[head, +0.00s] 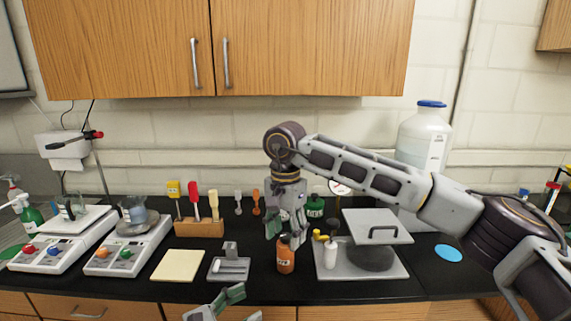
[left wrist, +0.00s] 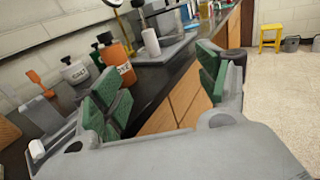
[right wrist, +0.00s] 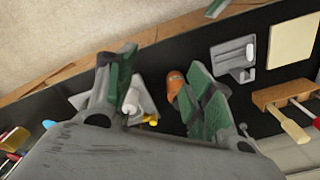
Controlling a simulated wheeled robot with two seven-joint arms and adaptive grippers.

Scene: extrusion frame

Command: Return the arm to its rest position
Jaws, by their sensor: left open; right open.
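My right gripper (head: 286,232) hangs down over the black counter, its arm reaching in from the right. It is open and empty, above and close to an orange bottle (head: 285,262). In the right wrist view its green-padded fingers (right wrist: 160,85) are spread, and the orange bottle (right wrist: 175,84) shows beside the right-hand finger. My left gripper (head: 222,303) shows only partly at the bottom edge, in front of the counter. In the left wrist view its fingers (left wrist: 160,88) are wide apart with nothing held.
A grey tray (head: 390,269) with a white bottle (head: 330,256) and a raised, handled plate (head: 377,224) stands right of the orange bottle. A grey holder (head: 229,267), beige pad (head: 178,265) and wooden tool rack (head: 199,228) lie left.

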